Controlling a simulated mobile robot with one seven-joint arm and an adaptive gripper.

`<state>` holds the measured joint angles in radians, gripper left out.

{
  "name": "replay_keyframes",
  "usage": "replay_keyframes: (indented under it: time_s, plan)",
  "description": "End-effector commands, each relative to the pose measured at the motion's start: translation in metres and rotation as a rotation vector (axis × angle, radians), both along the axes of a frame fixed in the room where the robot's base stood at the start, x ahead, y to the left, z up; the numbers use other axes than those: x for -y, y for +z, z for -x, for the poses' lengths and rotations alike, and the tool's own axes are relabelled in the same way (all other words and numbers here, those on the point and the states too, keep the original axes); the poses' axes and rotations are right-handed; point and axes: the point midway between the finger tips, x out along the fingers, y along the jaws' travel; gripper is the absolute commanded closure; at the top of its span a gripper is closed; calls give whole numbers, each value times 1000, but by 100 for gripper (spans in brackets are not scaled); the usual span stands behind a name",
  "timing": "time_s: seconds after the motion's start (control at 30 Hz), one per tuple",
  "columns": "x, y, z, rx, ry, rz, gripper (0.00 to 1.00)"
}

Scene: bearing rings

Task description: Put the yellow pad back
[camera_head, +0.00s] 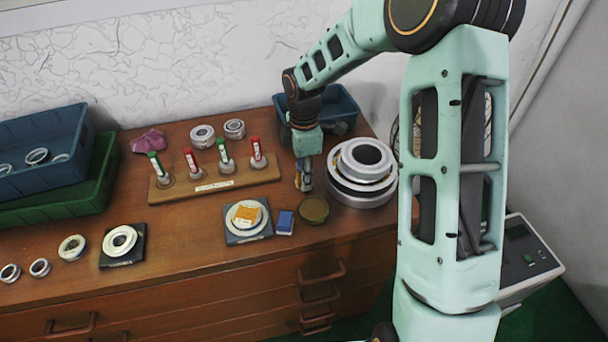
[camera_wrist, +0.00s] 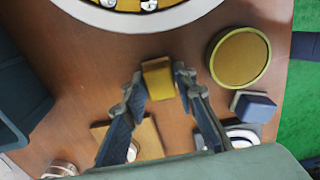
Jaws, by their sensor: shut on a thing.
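The yellow pad (camera_wrist: 158,78) is a small block between my fingertips in the wrist view. My gripper (camera_wrist: 160,84) is shut on it, with a finger at each side. In the head view my gripper (camera_head: 304,182) points down over the table, just right of the wooden rack and left of the large ring stack; the pad is hard to make out there. A round yellow-brown dish (camera_head: 314,209) and a blue block (camera_head: 285,223) lie in front of my gripper. The dish (camera_wrist: 240,58) and block (camera_wrist: 255,106) also show in the wrist view.
The large metal ring stack (camera_head: 362,188) stands close to the right. The rack (camera_head: 225,188) holds several red- and green-topped markers. An orange-yellow square (camera_head: 247,215) lies on a ring on a dark base. A blue bin (camera_head: 346,101) stands behind; free tabletop lies front left.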

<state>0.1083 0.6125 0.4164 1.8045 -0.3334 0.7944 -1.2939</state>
Motion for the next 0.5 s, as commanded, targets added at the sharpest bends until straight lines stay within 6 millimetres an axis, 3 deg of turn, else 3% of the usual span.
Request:
replay_keyframes:
  time_s: [0.07, 0.1, 0.23, 0.5]
  plan:
    - [0, -4, 0, -1, 0, 0, 94]
    - [0, -3, 0, 0, 0, 0, 71]
    - [0, -3, 0, -1, 0, 0, 57]
    - [0, -2, 0, 0, 0, 0, 57]
